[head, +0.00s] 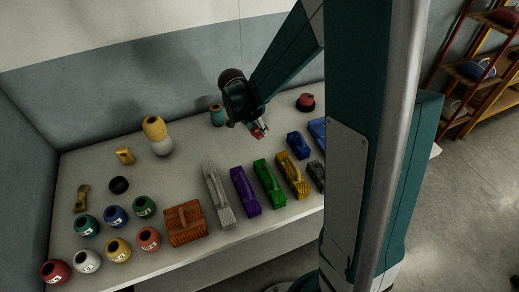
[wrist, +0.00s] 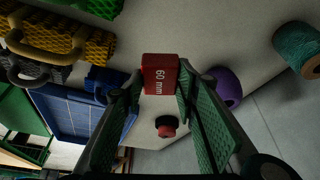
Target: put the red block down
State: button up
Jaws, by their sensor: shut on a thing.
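The red block (wrist: 160,75) is marked "60 mm" and sits between my gripper's fingertips in the wrist view. My gripper (wrist: 160,88) is shut on it, with one green finger on each side. In the head view my gripper (head: 259,127) is over the back part of the table, and a small part of the red block (head: 258,133) shows below it. The block's underside is hidden, so I cannot tell whether it touches the table (head: 115,225).
A red and black knob-like thing (head: 305,103) stands to the right, a teal spool (head: 217,115) to the left. A purple round thing (wrist: 226,88) shows in the wrist view. Bare table shows left of my gripper.

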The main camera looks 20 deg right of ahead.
jog(key=shift+f+b, duration=0.6)
jog(key=shift+f, duration=2.5)
jog(key=shift+f+b, duration=0.35)
jog(key=shift+f, duration=1.5)
jog(key=shift+f, duration=0.2)
jog(key=o, duration=0.9)
jog(key=shift+r, duration=0.25)
jog(key=shift+p+v, duration=1.05)
jog(key=shift+v, duration=4.9)
